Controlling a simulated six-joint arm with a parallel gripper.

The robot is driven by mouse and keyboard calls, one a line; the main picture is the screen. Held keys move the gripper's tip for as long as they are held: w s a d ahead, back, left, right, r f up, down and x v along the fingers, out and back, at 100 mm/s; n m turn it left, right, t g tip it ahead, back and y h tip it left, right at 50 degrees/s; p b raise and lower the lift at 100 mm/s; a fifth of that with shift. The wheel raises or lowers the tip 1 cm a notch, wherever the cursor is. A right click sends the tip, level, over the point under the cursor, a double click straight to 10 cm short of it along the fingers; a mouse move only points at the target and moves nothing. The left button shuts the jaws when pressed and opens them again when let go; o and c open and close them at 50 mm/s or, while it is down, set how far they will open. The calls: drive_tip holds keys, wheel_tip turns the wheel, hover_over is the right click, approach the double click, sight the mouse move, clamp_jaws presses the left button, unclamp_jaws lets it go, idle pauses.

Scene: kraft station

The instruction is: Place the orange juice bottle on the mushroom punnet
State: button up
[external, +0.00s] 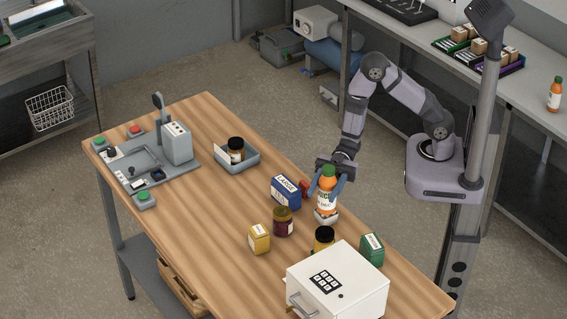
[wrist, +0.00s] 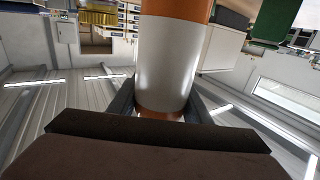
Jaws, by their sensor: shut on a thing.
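In the wrist view the bottle (wrist: 170,60) fills the middle, between the fingers of my gripper (wrist: 160,105). A small pale punnet (external: 326,219), seemingly the mushroom punnet, is directly under the bottle on the wooden table.
A blue box (external: 286,192), a dark jar (external: 282,222), a yellow box (external: 259,239), a black-lidded jar (external: 324,238) and a green box (external: 372,250) stand close by. A white safe (external: 337,285) is at the front. A grey tray (external: 250,161) holds another jar. The table's left-middle is clear.

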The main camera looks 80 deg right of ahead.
drive_tip(key=shift+f, duration=0.1)
drive_tip(key=o, duration=1.3)
drive_tip(key=shift+r, duration=0.2)
drive_tip(key=shift+d+f, duration=0.15)
drive_tip(key=shift+d, duration=0.25)
drive_tip(key=b+v, duration=0.3)
drive_tip(key=v, duration=0.8)
drive_tip(key=shift+s+d, duration=0.1)
drive_tip(key=shift+s, duration=0.1)
